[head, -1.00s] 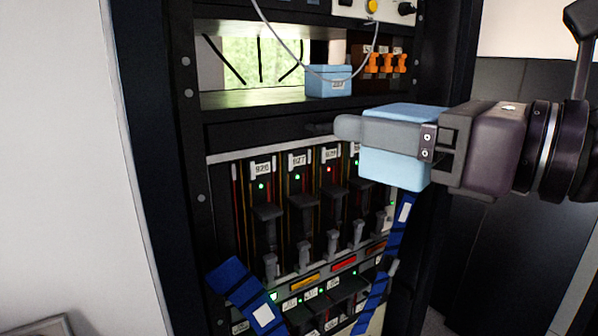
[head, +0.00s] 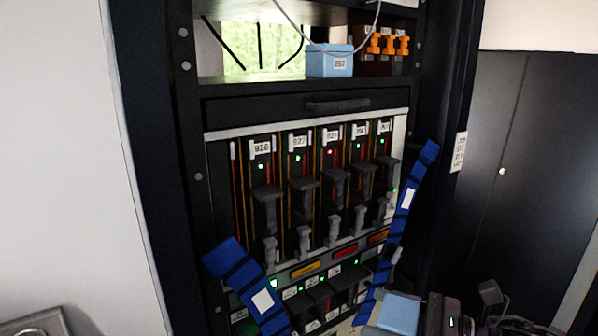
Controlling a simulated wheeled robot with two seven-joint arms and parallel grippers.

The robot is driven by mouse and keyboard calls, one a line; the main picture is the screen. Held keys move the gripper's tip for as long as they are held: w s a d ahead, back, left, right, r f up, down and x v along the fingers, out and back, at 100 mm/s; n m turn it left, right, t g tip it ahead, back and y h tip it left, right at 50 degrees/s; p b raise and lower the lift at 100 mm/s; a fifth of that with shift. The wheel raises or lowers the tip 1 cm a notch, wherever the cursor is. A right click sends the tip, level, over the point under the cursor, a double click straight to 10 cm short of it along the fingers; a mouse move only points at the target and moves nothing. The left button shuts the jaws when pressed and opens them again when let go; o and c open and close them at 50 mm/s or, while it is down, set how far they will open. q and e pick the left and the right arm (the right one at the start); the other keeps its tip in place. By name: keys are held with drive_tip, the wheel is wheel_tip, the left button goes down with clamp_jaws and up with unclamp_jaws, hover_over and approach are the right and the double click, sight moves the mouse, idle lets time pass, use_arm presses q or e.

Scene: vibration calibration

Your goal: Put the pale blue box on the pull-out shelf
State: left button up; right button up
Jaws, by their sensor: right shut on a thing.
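My right gripper (head: 424,316) is at the bottom edge, right of centre, shut on a pale blue box (head: 400,312). Only the top part of this box shows; the frame edge cuts off the rest. The pull-out shelf seems to be the dark panel with a bar handle (head: 338,104) in the rack, above the row of modules. It looks pushed in, flush with the rack. The gripper and box are well below it, to the right. My left gripper is not in view.
A second blue box (head: 330,62) with a label sits on the open rack shelf above the panel, beside orange connectors (head: 388,45). Blue strips (head: 250,285) angle out at both lower sides of the rack. A dark cabinet (head: 515,150) stands right.

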drive_tip(key=s+d+f+m+t+h, duration=0.2)
drive_tip(key=d+f+m+t+h, duration=0.15)
drive_tip(key=f, duration=0.25)
drive_tip(key=s+d+f+m+t+h, duration=0.2)
drive_tip(key=f+m+t+h, duration=0.25)
drive_tip(key=f, duration=0.25)
drive_tip(key=a+r+n+g+y, duration=0.7)
drive_tip(key=a+n+g+y, duration=0.3)
drive_tip(key=a, duration=0.3)
drive_tip(key=shift+s+d+r+m+t+h, duration=0.9)
drive_tip(key=shift+d+r+m+t+h, duration=0.95)
drive_tip(key=shift+r, duration=0.95)
drive_tip(key=w+a+m+t+h, duration=0.4)
drive_tip(key=w+a+t+h, duration=0.15)
drive_tip(key=w+a, duration=0.35)
drive_tip(key=s+d+f+n+g+y, duration=0.2)
drive_tip(key=f+n+g, duration=0.3)
drive_tip(key=n+g, duration=0.3)
drive_tip(key=s+d+f+n+g+y, duration=0.2)
drive_tip(key=f+n+g+y, duration=0.2)
drive_tip(key=n+g, duration=0.5)
drive_tip(key=f+g, duration=0.1)
drive_tip(key=g, duration=0.5)
drive_tip(key=shift+d+g+y+b, duration=0.15)
drive_tip(key=shift+g+y+b, duration=0.25)
